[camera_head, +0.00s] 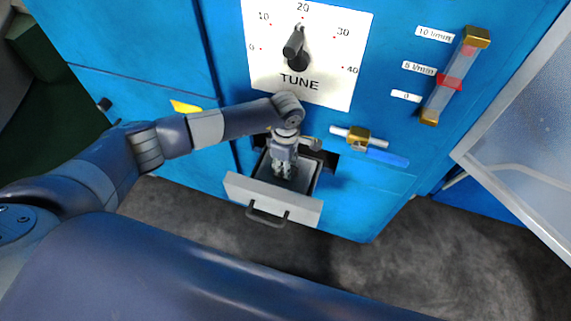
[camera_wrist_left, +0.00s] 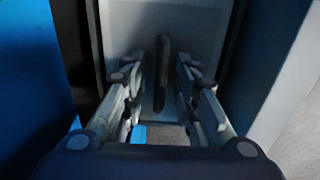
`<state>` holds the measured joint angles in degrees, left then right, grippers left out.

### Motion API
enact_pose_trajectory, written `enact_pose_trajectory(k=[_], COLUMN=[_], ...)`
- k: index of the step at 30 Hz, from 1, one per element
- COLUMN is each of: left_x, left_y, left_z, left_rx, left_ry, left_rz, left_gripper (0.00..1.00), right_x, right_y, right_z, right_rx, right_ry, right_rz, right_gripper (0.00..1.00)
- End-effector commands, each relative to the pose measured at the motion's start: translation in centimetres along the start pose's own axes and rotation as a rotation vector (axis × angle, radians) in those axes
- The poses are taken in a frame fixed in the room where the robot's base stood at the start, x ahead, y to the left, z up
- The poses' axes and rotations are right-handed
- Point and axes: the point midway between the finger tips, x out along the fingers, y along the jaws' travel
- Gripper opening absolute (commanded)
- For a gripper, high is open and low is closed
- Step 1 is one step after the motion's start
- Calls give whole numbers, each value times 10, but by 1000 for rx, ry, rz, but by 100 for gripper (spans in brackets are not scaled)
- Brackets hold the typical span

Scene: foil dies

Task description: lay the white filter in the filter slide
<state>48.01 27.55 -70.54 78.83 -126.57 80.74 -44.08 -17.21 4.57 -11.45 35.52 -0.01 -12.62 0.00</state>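My left gripper (camera_head: 283,172) reaches down into an open drawer, which looks like the filter slide (camera_head: 285,206), at the foot of the blue cabinet. The left wrist view shows its two fingers (camera_wrist_left: 165,85) standing apart. Between them is a thin, dark, upright shape (camera_wrist_left: 162,75). I cannot tell whether it is the filter seen edge-on or part of the drawer; the fingers do not visibly touch it. I cannot pick out the white filter for certain in either view. The gripper hides part of the drawer's floor. My right gripper is not in view.
A TUNE dial (camera_head: 297,50) is above the drawer. A flow tube (camera_head: 453,80) is higher right. A framed translucent panel (camera_head: 525,125) stands at the right. Grey floor lies before the cabinet.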

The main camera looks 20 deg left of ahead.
Motion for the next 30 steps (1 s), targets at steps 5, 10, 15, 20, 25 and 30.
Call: enact_pose_trajectory(k=[5,10,15,20,25,30], left_x=[-13,-38,-67,-83,-87,-87], left_y=[0,2,1,1,0,0], left_z=[0,-1,0,0,0,0], left_rx=[-1,2,1,0,0,0], left_ry=[0,1,1,0,0,0], left_rz=[0,6,3,1,0,0], left_gripper=[27,27,27,27,27,27], right_x=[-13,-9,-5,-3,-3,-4], right_y=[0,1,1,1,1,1], right_z=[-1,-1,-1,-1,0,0], right_rx=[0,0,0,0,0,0], right_ry=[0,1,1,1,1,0], right_rz=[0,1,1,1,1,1], right_gripper=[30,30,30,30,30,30])
